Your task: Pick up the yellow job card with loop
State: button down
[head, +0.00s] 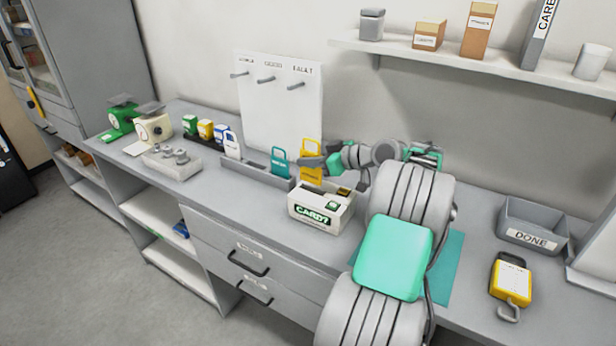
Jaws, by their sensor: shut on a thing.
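The yellow job card (311,174) stands upright at the right end of a grey card rack (246,169), its open loop at the top. My gripper (312,163) reaches in from the right, with its fingers at the card just below the loop, shut on it. The fingers cover part of the card. Whether its lower edge is still in the rack is hard to tell. A teal card (279,166) with a similar loop stands to its left in the rack.
A white CARDS box (321,208) stands in front of the yellow card. A pegboard (281,105) with three pegs stands behind the rack. A grey DONE tray (534,224) and a yellow hook scale (511,281) lie right. My arm hides the middle of the bench.

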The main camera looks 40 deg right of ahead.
jog(key=s, duration=0.1)
jog(key=s+d, duration=0.1)
jog(key=s, duration=0.1)
jog(key=s+d+b, duration=0.1)
jog(key=s, duration=0.1)
jog(key=shift+s+d+f, duration=0.1)
jog(key=shift+s, duration=0.05)
jog(key=s+d+p, duration=0.3)
jog(key=s+p, duration=0.8)
jog(key=p, duration=0.1)
jog(key=shift+s+d, duration=0.3)
jog(key=shift+d, duration=0.1)
jog(key=shift+s+d, duration=0.1)
